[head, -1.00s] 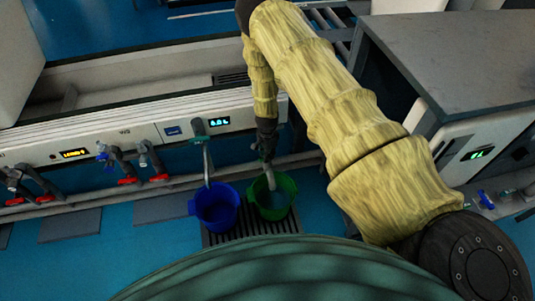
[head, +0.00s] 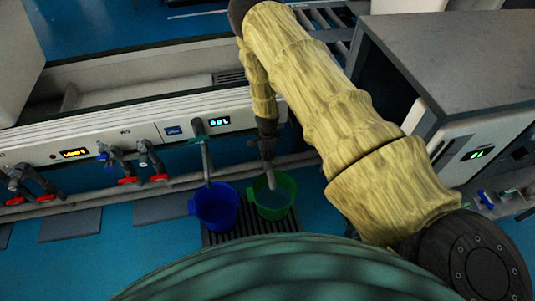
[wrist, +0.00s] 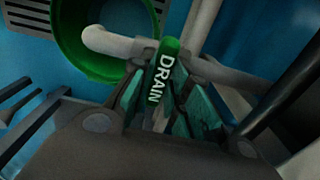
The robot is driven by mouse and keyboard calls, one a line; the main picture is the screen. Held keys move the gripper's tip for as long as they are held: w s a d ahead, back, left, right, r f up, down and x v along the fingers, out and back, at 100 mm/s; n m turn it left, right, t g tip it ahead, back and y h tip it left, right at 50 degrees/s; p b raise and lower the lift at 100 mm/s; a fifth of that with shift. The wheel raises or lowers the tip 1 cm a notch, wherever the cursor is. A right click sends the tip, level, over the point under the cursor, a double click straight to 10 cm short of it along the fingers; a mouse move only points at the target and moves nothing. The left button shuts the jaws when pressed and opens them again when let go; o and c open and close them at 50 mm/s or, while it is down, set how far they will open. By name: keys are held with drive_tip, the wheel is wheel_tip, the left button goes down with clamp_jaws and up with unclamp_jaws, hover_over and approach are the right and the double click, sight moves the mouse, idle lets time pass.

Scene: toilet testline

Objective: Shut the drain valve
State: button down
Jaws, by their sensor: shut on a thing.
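The drain valve's green handle (wrist: 163,70), lettered DRAIN, shows in the wrist view. My gripper (wrist: 163,98) is shut on the handle, with its teal-padded fingers on either side. In the head view my gripper (head: 267,143) is at the pipe above the green bucket (head: 288,205), and the handle cannot be made out there. The grey drain spout (head: 270,179) points down into the green bucket; the spout also shows in the wrist view (wrist: 108,42), with the bucket rim (wrist: 66,45) behind it. I cannot tell whether water is flowing.
A blue bucket (head: 214,208) stands left of the green one on a floor grate (head: 223,239), under another spout (head: 207,162). Red-handled valves (head: 127,181) line the wall at left. A grey-topped cabinet (head: 455,55) stands at right.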

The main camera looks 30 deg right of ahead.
drive_tip(key=shift+d, duration=0.15)
drive_tip(key=c, duration=1.4)
unclamp_jaws()
drive_tip(key=shift+o, duration=0.2)
drive_tip(key=shift+r, duration=0.1)
wheel_tip(320, 180, up, 12)
drive_tip(key=shift+s, duration=0.1)
